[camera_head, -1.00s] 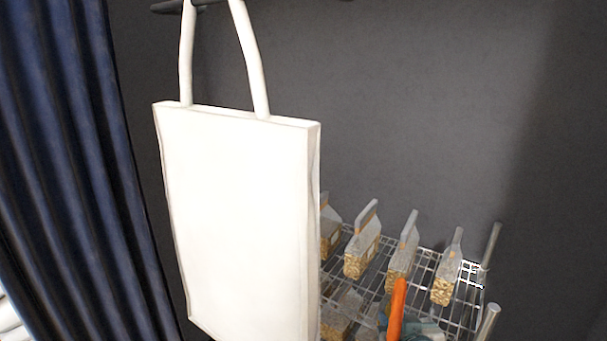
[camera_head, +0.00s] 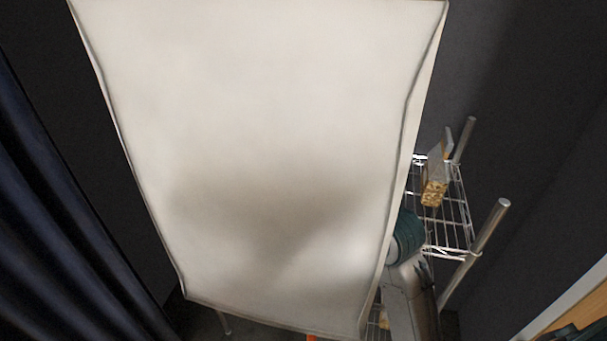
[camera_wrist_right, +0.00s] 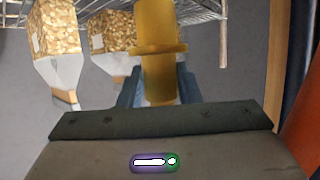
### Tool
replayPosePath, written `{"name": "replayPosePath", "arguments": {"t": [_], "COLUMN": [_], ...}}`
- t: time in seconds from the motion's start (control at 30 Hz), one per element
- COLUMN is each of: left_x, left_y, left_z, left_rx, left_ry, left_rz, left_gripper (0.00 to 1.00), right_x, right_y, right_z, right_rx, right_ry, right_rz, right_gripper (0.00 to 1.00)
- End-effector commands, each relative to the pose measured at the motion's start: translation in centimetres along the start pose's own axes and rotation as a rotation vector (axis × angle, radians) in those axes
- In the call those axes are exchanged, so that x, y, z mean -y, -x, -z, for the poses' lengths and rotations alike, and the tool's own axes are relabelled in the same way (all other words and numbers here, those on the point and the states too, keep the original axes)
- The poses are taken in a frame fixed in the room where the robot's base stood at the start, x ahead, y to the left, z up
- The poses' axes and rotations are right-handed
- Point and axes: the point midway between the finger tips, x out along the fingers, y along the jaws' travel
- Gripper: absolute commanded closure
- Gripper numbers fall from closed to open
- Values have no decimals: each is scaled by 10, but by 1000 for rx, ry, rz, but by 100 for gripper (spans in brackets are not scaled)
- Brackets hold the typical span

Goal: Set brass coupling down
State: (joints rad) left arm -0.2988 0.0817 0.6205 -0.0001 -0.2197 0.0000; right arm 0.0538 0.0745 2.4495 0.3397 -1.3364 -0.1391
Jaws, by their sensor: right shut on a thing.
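The brass coupling (camera_wrist_right: 158,50) is a golden cylinder with a wider collar, in the upper middle of the right wrist view. My right gripper (camera_wrist_right: 159,88) is shut on it, with a blue-grey finger on either side of its lower part. The coupling overlaps the wire shelf (camera_wrist_right: 205,12) at the top of that view; I cannot tell whether they touch. Neither the coupling nor the right gripper can be made out in the head view, where a large white hanging bag (camera_head: 260,120) blocks the middle. My left gripper is not in view.
Clear-topped bags of grain (camera_wrist_right: 60,50) sit on the shelf beside the coupling, upside down in the wrist view. In the head view the wire rack (camera_head: 450,215) with metal posts stands right of the white bag. A blue curtain (camera_head: 60,220) hangs at the left.

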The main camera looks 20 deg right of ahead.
Motion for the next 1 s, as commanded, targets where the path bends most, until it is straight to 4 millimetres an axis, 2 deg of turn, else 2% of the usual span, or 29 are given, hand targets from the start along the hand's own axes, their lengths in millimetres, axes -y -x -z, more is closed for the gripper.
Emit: {"name": "replayPosePath", "arguments": {"t": [0.1,0.2,0.33,0.5,0.77,0.87,1.0], "left_x": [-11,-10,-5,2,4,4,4], "left_y": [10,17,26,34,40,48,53], "left_z": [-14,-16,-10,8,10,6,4], "left_rx": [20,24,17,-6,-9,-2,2], "left_ry": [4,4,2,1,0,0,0], "left_rz": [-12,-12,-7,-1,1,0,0], "left_gripper": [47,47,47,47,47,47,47], "right_x": [-11,-21,-34,-48,-57,-56,-57], "right_y": [-24,-48,-79,-111,-134,-139,-145], "right_z": [12,20,29,38,44,25,11], "right_rx": [0,1,0,-1,-1,5,1], "right_ry": [-1,-1,-1,0,-1,-4,-1], "right_rz": [-1,0,0,-1,-1,0,-1], "right_gripper": [97,97,97,97,97,97,97]}}
